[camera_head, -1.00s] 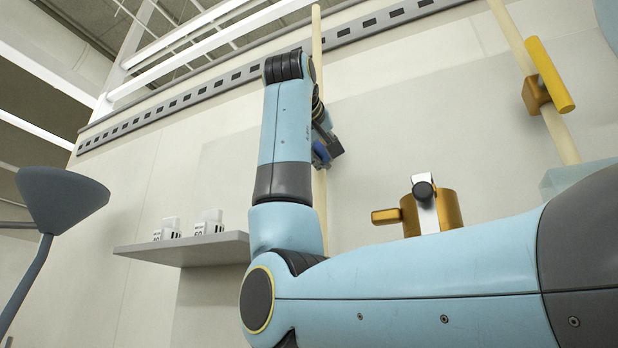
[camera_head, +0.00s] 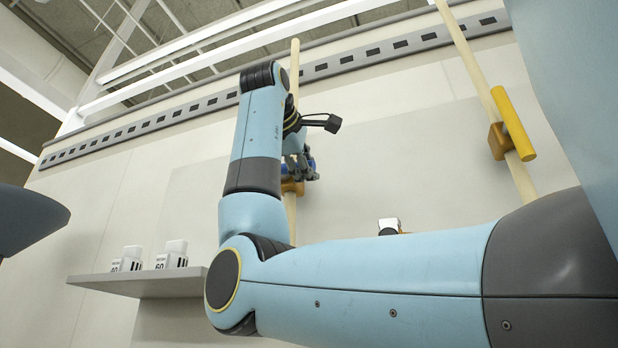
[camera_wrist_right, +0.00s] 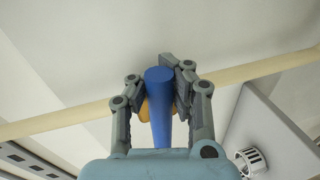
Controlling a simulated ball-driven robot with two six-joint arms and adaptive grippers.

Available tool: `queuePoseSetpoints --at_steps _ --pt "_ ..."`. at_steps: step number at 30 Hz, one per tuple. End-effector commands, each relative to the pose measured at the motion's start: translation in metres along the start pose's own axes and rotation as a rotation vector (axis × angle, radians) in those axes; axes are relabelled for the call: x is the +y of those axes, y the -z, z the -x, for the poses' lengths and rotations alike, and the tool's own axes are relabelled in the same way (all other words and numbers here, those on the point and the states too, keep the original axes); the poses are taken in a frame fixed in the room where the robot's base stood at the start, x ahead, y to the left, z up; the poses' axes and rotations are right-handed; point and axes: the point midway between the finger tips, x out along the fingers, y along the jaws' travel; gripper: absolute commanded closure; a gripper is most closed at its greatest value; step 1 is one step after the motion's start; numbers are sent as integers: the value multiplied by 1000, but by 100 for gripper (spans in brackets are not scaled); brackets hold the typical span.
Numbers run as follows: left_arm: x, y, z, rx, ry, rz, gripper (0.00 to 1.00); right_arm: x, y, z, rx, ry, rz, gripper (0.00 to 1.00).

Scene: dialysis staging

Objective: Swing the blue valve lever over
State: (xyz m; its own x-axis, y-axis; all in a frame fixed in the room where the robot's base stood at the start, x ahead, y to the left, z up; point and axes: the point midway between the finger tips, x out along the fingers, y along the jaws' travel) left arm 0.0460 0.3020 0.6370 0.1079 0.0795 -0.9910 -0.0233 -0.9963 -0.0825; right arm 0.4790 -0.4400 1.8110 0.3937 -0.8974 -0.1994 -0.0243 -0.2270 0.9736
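The blue valve lever (camera_wrist_right: 159,105) stands out between the two fingers of my right gripper (camera_wrist_right: 155,85) in the right wrist view. A strip of its orange valve body (camera_wrist_right: 144,111) shows beside it, on a pale pipe. The fingers are open around the lever, with a small gap visible at its left side. In the head view my right gripper (camera_head: 303,165) is at the pale pipe (camera_head: 291,215), in front of the orange valve body (camera_head: 292,188). The lever is mostly hidden there. My left gripper is not in view.
A yellow lever (camera_head: 513,122) sits on a second pale pipe (camera_head: 468,60) to the right. A grey shelf (camera_head: 140,284) with white boxes (camera_head: 172,254) is left of my arm. A dark cone-shaped thing (camera_head: 30,220) stands at the left edge. My forearm covers the lower right.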

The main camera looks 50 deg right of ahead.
Motion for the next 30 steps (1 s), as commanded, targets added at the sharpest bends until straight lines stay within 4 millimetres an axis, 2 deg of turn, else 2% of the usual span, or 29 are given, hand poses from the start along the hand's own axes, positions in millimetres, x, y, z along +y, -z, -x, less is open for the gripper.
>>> queuePoseSetpoints --at_steps 9,24,30 --pt "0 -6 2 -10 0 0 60 6 3 4 -10 1 107 100" --pt "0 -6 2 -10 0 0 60 6 4 4 -14 1 127 100" --pt "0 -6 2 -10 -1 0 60 6 3 3 -16 1 125 72"
